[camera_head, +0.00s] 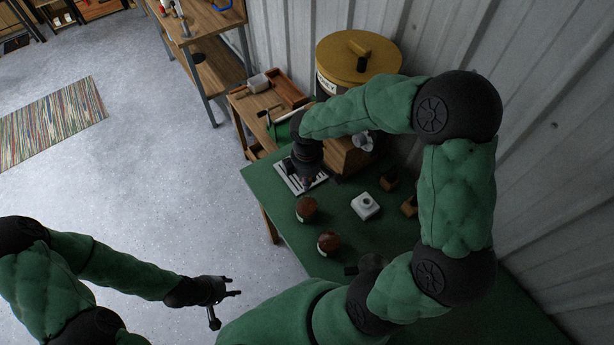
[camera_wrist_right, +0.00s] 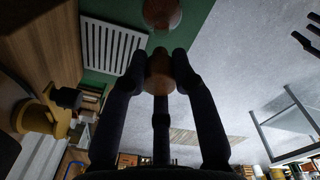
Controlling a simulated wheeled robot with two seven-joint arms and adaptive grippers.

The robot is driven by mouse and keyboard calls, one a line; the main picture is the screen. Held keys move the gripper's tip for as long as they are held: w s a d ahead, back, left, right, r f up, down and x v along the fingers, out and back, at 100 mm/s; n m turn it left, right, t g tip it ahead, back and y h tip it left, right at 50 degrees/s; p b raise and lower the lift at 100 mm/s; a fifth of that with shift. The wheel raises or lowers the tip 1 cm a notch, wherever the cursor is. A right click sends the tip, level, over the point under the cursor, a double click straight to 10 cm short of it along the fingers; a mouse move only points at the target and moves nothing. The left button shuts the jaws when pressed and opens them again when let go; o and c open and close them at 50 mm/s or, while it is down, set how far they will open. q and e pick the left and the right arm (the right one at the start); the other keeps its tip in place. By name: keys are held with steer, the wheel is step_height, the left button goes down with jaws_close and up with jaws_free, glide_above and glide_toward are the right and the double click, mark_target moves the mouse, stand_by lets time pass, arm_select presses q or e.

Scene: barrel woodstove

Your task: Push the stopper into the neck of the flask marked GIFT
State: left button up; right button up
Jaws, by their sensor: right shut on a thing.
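Two round brown flasks stand on the green table, one (camera_head: 307,208) closer to the slatted rack and one (camera_head: 328,243) nearer to me. Both carry pale labels, too small to read, so I cannot tell which is marked GIFT. My right gripper (camera_head: 308,181) is over the white slatted rack. In the right wrist view it is shut on a tan-brown rounded piece (camera_wrist_right: 160,76), which looks like the stopper. A round brown shape (camera_wrist_right: 162,12), probably a flask, shows beyond the fingertips, apart from the piece. My left gripper (camera_head: 227,300) is open and empty, beside the table over the floor.
The white slatted rack (camera_head: 290,182) lies at the table's far left. A white square block (camera_head: 366,207) and small wooden blocks (camera_head: 389,181) stand right of the flasks. Behind are a wooden box and a drum with a yellow lid (camera_head: 345,62). A metal wall bounds the right.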

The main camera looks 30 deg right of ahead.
steer(key=shift+f+b, duration=1.75)
steer(key=shift+f, duration=0.5)
steer(key=shift+f, duration=0.25)
steer(key=shift+f+b, duration=1.1)
steer(key=shift+f, duration=0.3)
stand_by(0.5)
steer(key=o, duration=0.9)
steer(key=shift+r, duration=0.15)
